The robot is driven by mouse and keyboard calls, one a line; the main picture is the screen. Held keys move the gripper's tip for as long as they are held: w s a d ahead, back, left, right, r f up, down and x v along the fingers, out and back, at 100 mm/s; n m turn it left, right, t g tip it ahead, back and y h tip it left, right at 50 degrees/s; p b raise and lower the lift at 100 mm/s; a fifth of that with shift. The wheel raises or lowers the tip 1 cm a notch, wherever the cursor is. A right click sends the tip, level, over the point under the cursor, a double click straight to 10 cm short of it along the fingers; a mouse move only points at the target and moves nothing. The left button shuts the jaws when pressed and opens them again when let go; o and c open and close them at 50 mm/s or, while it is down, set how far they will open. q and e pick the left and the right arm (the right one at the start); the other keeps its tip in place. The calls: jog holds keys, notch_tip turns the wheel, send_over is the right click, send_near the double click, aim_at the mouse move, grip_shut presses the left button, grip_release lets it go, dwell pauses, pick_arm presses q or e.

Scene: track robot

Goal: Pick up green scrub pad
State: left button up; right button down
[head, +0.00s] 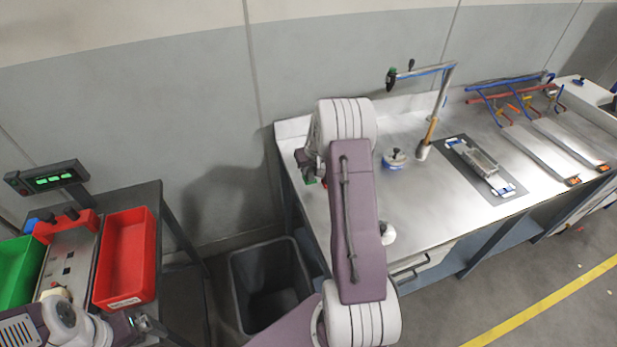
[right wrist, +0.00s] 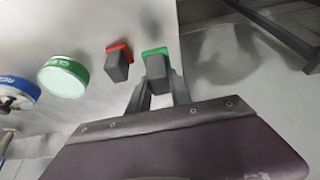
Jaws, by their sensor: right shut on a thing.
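The green scrub pad (right wrist: 155,51), a green layer with a dark grey block as its grip, shows in the right wrist view at the top middle. My right gripper (right wrist: 158,92) is shut on its grey block. In the head view my right gripper (head: 304,158) is at the left end of the steel table, largely hidden by my own arm. A bit of green (head: 310,181) shows beside it. A similar red pad (right wrist: 118,60) stands just left of the green one in the wrist view. My left gripper (head: 143,323) is at the lower left, its jaws unclear.
A round green-labelled tub (right wrist: 63,77) and a blue-labelled one (right wrist: 17,92) stand left of the pads. The steel table (head: 440,215) carries a dark mat with a metal part (head: 478,158). A grey bin (head: 268,280) stands by its left side. A red tray (head: 125,258) is at left.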

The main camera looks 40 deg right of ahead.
jog(key=s+d+r+b, duration=0.2)
jog(key=s+d+r, duration=0.3)
jog(key=s, duration=0.5)
jog(key=shift+s+r, duration=0.15)
jog(key=shift+r, duration=0.55)
jog(key=c, duration=1.9)
grip_release()
grip_shut()
